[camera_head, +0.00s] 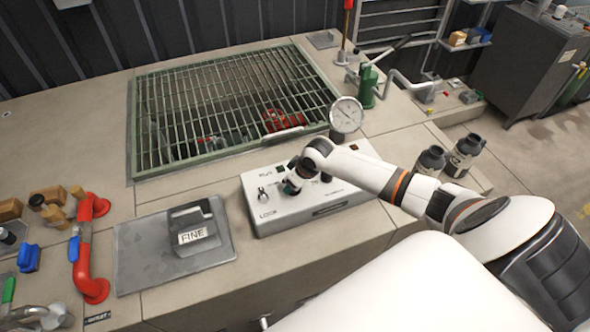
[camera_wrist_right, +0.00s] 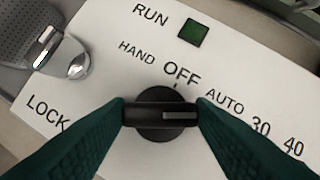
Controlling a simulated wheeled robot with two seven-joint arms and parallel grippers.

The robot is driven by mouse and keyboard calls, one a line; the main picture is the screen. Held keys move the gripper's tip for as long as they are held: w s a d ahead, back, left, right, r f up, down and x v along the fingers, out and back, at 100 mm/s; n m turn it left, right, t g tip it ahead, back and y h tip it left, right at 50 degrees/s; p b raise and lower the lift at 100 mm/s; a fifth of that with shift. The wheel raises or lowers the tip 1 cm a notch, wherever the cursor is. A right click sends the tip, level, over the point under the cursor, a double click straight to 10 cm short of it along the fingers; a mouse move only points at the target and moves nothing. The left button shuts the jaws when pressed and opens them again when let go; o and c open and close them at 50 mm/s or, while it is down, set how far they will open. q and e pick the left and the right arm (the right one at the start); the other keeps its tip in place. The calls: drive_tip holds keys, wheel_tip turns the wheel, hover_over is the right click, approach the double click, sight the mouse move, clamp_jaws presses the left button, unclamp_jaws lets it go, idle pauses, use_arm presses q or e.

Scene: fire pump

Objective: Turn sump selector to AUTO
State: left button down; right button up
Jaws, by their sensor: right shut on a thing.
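The sump selector (camera_wrist_right: 160,128) is a black round knob with a raised bar, in the middle of the right wrist view. Its pale pointer line lies on the bar's right half and points right, towards the AUTO side, below the AUTO label (camera_wrist_right: 225,101). The HAND and OFF labels are above it. My right gripper (camera_wrist_right: 161,114) is shut on the bar, one dark green finger at each end. In the head view my right gripper (camera_head: 293,184) reaches down onto the light control box (camera_head: 265,223) and hides the knob. My left gripper is out of view.
A lock fitting (camera_wrist_right: 77,67) and a green RUN lamp (camera_wrist_right: 194,32) are near the knob. A round gauge (camera_head: 346,115) stands behind the box. A grated pit (camera_head: 150,120) is beyond, and a FINE plate (camera_head: 140,262) lies to the left.

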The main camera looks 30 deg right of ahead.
idle(0.3)
drive_tip(key=o, duration=1)
drive_tip(key=b+v, duration=0.1)
drive_tip(key=v, duration=1.1)
drive_tip(key=shift+b, duration=0.3)
